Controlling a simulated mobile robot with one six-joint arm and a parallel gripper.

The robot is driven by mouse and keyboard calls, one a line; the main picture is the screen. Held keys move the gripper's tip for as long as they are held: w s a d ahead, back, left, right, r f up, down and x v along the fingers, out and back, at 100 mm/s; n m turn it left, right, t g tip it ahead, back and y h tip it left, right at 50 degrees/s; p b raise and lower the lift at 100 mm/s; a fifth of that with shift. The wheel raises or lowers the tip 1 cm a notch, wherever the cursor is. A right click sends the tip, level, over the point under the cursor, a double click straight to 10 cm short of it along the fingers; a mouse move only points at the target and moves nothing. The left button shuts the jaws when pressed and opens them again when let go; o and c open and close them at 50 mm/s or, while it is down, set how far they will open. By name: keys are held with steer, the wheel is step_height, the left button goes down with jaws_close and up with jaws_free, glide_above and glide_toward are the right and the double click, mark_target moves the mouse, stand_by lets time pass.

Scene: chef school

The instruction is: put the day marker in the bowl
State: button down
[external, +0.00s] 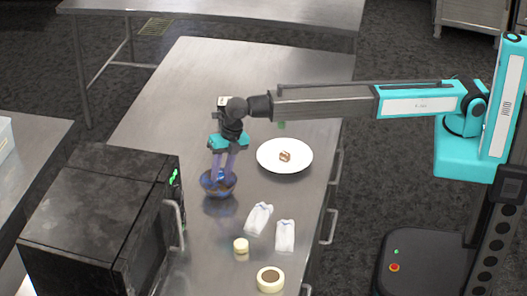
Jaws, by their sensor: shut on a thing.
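The bowl (218,190) is small, dark blue and brownish inside, and stands on the steel counter to the right of the black oven.
A white plate (300,166) with a small brown piece is right of the bowl. The black oven (95,220) stands left. The far counter is clear.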

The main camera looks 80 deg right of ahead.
mark_target(221, 174)
steer(key=shift+f, duration=0.85)
steer(key=c, duration=1.3)
jaws_free()
step_height(221, 174, up, 7)
steer(key=p, duration=0.2)
